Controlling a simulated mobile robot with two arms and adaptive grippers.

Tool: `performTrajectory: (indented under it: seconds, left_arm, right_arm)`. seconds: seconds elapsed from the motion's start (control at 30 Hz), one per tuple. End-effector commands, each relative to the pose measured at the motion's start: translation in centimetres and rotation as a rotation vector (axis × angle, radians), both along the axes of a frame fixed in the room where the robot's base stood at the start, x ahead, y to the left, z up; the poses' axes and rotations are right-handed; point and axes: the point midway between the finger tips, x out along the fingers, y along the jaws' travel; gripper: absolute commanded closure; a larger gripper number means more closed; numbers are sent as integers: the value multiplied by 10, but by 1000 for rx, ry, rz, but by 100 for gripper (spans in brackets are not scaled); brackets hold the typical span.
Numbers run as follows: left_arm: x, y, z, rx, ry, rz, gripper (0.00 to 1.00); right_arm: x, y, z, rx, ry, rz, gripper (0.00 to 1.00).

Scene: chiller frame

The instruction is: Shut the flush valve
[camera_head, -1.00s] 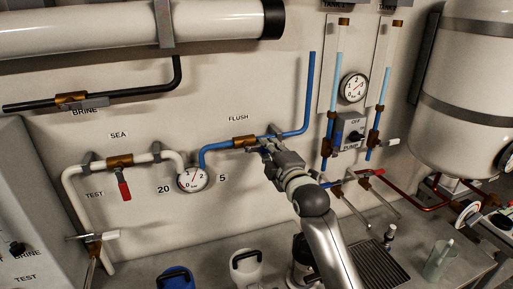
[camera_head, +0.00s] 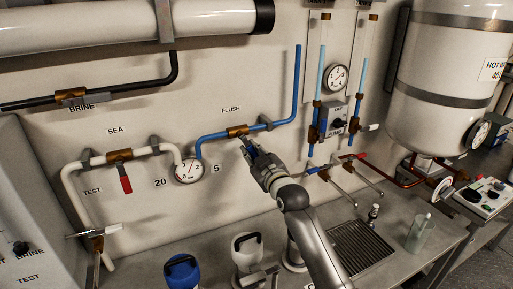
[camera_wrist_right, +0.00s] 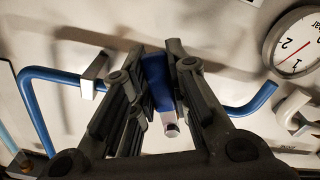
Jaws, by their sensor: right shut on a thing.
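The flush valve is a brass body (camera_head: 237,130) on the blue pipe, under the FLUSH label. Its blue lever (camera_head: 246,143) slants down and right from the body, at an angle across the pipe. My right gripper (camera_head: 252,150) is shut on this lever, just below and right of the valve body. In the right wrist view the blue lever (camera_wrist_right: 157,82) lies between the two dark fingers of my gripper (camera_wrist_right: 160,100), with a pale tip showing. The valve body is hidden there. My left gripper is not in view.
A pressure gauge (camera_head: 188,171) sits left of the valve. The sea valve's red lever (camera_head: 125,181) hangs further left. A blue jug (camera_head: 182,272) and a white jug (camera_head: 247,252) stand on the bench below. Tee handles and red pipes lie to the right.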

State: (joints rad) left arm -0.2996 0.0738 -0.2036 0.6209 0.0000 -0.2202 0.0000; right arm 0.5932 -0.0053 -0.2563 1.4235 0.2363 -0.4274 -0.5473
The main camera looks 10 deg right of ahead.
Motion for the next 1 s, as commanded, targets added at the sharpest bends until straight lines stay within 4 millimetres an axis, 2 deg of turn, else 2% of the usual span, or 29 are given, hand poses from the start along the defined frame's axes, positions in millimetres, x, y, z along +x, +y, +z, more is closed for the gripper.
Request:
performTrajectory:
  seconds: [0.5, 1.0]
  left_arm:
    - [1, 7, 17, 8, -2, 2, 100]
    - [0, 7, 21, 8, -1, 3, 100]
  right_arm:
    - [-7, 21, -6, 397, 133, 0, 100]
    - [-9, 28, -8, 530, 177, 2, 100]
